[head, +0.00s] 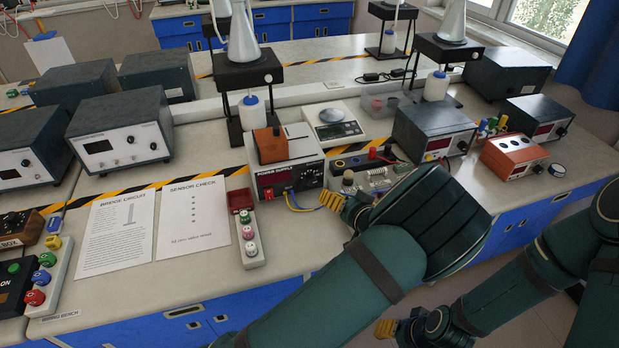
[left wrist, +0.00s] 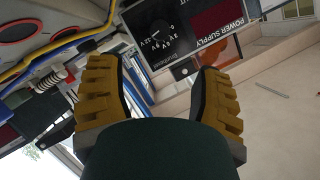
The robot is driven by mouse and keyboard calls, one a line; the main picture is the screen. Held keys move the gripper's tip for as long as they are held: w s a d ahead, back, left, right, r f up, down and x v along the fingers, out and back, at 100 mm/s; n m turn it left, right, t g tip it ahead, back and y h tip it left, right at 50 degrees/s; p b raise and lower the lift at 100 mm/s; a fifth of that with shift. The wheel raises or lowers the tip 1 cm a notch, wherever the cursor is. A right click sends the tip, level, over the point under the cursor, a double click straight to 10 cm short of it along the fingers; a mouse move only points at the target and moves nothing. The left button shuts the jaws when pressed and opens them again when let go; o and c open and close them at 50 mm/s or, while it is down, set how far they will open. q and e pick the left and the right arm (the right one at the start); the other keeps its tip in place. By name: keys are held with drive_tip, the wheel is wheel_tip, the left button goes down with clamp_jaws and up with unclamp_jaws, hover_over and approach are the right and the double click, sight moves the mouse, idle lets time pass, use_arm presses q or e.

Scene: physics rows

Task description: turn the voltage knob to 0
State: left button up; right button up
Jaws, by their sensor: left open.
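The power supply (head: 262,180) is a pale box with a dark front panel, standing on the bench near the middle of the head view. Its voltage knob (head: 311,176) is black, on the right of that front. In the left wrist view the knob (left wrist: 160,36) is dark on a black dial with white volt figures; its exact setting is too small to read. My left gripper (head: 341,203) has yellow fingers, just in front and right of the knob. In the left wrist view its fingers (left wrist: 160,75) are apart, empty, below the dial. My right gripper (head: 388,328) is low, partly hidden.
An orange box (head: 271,145) sits on the power supply. Blue and yellow wires (head: 296,203) leave its front. A component board (head: 375,178) lies close to its right. A narrow rack with coloured knobs (head: 248,230) stands at front left, beside paper sheets (head: 194,222).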

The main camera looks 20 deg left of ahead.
sight(313, 183)
use_arm(q)
drive_tip(key=b+x, duration=0.2)
drive_tip(key=x, duration=1.1)
drive_tip(key=shift+w+f, duration=0.1)
use_arm(e)
drive_tip(key=shift+s+f, duration=0.25)
drive_tip(key=shift+f, duration=0.25)
drive_tip(key=shift+s+f, duration=0.2)
drive_tip(key=shift+f, duration=0.3)
use_arm(q)
clamp_jaws()
